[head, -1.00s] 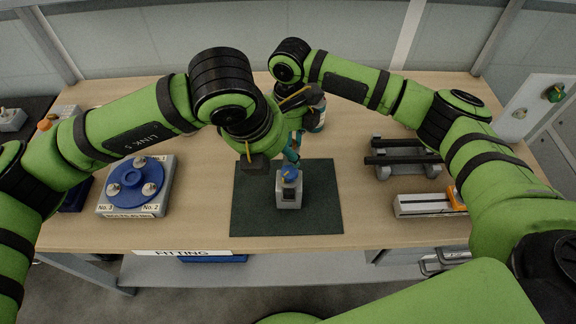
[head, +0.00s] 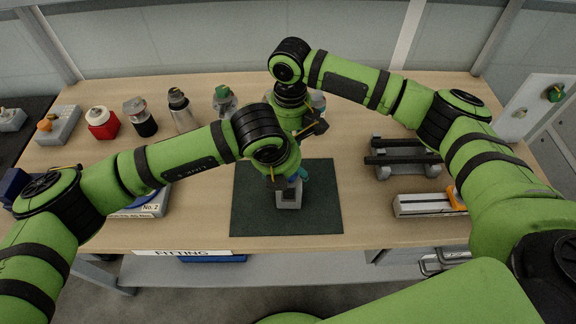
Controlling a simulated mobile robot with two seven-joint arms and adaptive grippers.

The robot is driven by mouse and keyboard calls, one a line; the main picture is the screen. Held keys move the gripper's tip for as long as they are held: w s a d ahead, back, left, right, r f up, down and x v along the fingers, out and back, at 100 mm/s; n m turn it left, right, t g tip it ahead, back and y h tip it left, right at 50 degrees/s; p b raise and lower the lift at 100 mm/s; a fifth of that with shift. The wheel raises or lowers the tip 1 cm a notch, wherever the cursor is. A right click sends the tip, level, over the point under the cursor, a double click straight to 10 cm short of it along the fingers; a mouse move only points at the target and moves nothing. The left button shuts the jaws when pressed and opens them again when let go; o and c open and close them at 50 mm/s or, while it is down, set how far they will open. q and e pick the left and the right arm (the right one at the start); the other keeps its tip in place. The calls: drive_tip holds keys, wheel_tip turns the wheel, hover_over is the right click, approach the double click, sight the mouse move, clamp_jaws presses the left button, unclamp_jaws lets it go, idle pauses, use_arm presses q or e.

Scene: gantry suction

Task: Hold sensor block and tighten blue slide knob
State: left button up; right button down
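The grey sensor block (head: 289,197) stands upright on the dark green mat (head: 256,214), its dark front window facing me. Its blue knob, seen on top earlier, is now almost wholly hidden behind my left gripper. My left gripper (head: 279,183) is at the top of the block, right at the knob's place. I cannot tell whether it touches or whether its fingers are closed.
A blue round fixture on a numbered plate (head: 153,207) is partly under my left arm. Several bottles and a red jar (head: 102,123) line the back left. A grey rail stand (head: 404,158) and a pale slide unit (head: 425,204) lie right. The mat's right part is clear.

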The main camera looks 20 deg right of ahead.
use_arm(q)
drive_tip(key=c, duration=1.1)
drive_tip(key=shift+w+r+m+g+h, duration=0.15)
drive_tip(key=shift+m+g+h, duration=0.15)
drive_tip(key=shift+m, duration=0.9)
use_arm(e)
drive_tip(key=shift+a, duration=0.1)
use_arm(q)
drive_tip(key=shift+d, duration=0.1)
drive_tip(key=o, duration=1.1)
